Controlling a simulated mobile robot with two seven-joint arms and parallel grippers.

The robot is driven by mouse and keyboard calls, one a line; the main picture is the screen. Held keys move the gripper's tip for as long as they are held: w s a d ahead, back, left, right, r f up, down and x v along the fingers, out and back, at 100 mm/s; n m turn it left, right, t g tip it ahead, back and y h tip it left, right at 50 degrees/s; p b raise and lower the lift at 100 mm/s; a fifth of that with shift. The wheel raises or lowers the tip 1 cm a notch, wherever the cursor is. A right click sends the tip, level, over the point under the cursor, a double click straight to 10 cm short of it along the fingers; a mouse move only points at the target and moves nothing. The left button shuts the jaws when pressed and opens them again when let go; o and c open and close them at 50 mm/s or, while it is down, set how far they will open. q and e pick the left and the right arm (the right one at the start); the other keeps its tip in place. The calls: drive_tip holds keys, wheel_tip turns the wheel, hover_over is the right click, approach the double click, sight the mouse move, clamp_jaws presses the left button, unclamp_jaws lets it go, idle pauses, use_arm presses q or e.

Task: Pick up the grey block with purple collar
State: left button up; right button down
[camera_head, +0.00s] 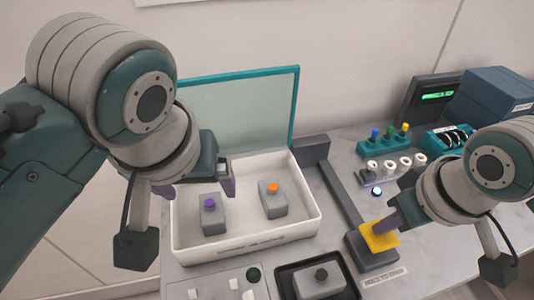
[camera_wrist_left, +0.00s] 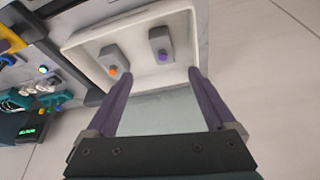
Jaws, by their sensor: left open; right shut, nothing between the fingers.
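The grey block with purple collar (camera_head: 212,220) stands in the left part of a white tray (camera_head: 250,244). In the left wrist view the block (camera_wrist_left: 160,41) stands beyond my fingertips, near the right side of the tray. My left gripper (camera_head: 197,190) is open and empty above the tray, behind and over the block, not touching it. In the left wrist view its two purple fingers (camera_wrist_left: 163,73) are spread apart with nothing between them. My right gripper (camera_head: 383,230) is shut at a yellow pad (camera_head: 380,238) on a grey base at the right.
A similar grey block with an orange collar (camera_head: 273,199) stands beside it in the tray. A teal-edged clear panel (camera_head: 240,105) rises behind the tray. A dark tray (camera_head: 318,283) with another grey block sits in front. A rack of coloured pegs (camera_head: 388,142) stands at the back right.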

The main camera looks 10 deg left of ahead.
sight(209, 205)
use_arm(q)
drive_tip(key=x, duration=0.6)
drive_tip(key=shift+w+f, duration=0.3)
drive_tip(key=shift+w, duration=0.05)
drive_tip(key=shift+a+x, duration=0.2)
drive_tip(key=shift+x, duration=1.1)
drive_tip(key=shift+a+x, duration=0.2)
drive_tip(key=shift+x, duration=1.1)
drive_tip(key=shift+s, duration=0.1)
clamp_jaws()
